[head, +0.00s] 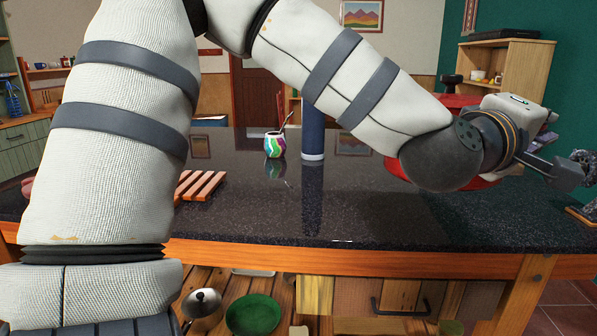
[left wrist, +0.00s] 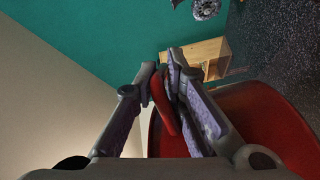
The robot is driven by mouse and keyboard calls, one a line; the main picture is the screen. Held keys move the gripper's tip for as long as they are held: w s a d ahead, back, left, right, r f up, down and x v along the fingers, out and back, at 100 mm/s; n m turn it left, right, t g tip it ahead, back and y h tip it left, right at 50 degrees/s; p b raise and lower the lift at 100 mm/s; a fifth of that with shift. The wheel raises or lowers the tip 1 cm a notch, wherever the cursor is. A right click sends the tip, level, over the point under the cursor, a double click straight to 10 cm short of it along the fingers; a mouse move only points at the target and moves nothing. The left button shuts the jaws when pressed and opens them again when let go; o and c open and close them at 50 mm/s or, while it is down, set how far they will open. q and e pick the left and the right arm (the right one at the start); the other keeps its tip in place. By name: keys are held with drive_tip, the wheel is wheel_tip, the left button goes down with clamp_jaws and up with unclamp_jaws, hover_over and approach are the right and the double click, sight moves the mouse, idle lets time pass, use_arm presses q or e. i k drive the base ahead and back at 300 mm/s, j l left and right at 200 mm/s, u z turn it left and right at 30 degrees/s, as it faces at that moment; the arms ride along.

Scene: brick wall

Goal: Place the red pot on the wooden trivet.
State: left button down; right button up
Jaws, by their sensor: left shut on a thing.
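The red pot (head: 461,101) is at the right of the head view, largely hidden behind my left forearm and wrist. A dark knob shows at its top. In the left wrist view, its red body (left wrist: 270,118) fills the lower right. My left gripper (left wrist: 160,82) is shut on the pot's red handle (left wrist: 163,108). Whether the pot touches the counter cannot be told. The wooden trivet (head: 202,185), with reddish slats, lies on the counter at the left, partly covered by my left arm. My right gripper is not in view.
A colourful cup (head: 275,146) with a straw stands mid-counter beside a dark blue cylinder (head: 313,130). These stand between trivet and pot. The dark counter (head: 330,215) is clear in front. A speckled dark object (head: 590,175) is at the right edge. A pan and green plate sit below.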

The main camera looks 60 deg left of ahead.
sight(188, 182)
drive_tip(key=j+u, duration=0.15)
drive_tip(key=u, duration=0.25)
drive_tip(key=j+u, duration=0.2)
drive_tip(key=u, duration=0.2)
drive_tip(key=j+u, duration=0.15)
drive_tip(key=u, duration=0.25)
drive_tip(key=i+l+u, duration=0.3)
drive_tip(key=l+u, duration=0.15)
drive_tip(key=i+l+u, duration=0.2)
drive_tip(key=l, duration=0.2)
drive_tip(key=k, duration=0.1)
